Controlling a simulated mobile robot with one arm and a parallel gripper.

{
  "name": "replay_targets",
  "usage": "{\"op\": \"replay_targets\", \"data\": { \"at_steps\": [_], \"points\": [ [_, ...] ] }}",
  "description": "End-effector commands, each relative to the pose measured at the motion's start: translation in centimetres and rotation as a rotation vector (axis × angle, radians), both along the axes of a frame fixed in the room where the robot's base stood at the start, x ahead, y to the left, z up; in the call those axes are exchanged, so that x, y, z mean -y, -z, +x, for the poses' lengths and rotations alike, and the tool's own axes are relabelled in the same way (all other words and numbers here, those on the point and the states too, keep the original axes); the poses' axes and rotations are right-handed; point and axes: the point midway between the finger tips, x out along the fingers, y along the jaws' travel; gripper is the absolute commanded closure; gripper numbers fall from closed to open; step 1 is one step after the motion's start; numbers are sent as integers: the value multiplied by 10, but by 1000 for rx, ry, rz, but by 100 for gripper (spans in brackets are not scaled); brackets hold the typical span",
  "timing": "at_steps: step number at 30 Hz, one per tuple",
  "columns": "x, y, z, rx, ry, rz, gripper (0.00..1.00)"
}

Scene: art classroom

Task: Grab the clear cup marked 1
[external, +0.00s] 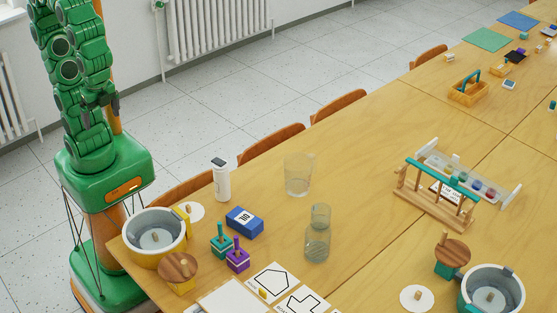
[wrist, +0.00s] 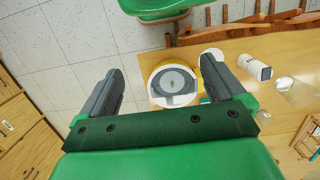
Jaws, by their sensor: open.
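A clear cup (external: 298,174) stands upright on the wooden table, beyond a glass bottle; I cannot read any mark on it. It also shows at the right edge of the wrist view (wrist: 294,88). My gripper (wrist: 163,68) is open and empty, its two grey fingers spread apart. In the external view it is folded near my arm, above my base, at the left and well away from the cup. A clear glass bottle with a narrow neck (external: 317,243) stands nearer the camera than the cup.
A white cylinder (external: 222,181), a blue block marked 10 (external: 244,221) and a cream pot with a yellow handle (external: 152,252) stand left of the cup. A wooden rack (external: 437,207) stands to the right. Chairs line the far edge.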

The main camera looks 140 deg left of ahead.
Motion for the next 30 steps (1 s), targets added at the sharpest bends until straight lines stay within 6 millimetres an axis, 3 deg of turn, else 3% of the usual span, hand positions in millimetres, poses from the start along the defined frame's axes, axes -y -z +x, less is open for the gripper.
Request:
{"op": "replay_targets", "data": {
  "at_steps": [11,16,23,30],
  "points": [
    [6,1,57,110,-39,-52,3],
    [6,2,98,190,-69,-77,3],
    [-9,2,190,374,-149,-108,3],
    [-53,-4,289,597,-254,-85,3]
  ]
}}
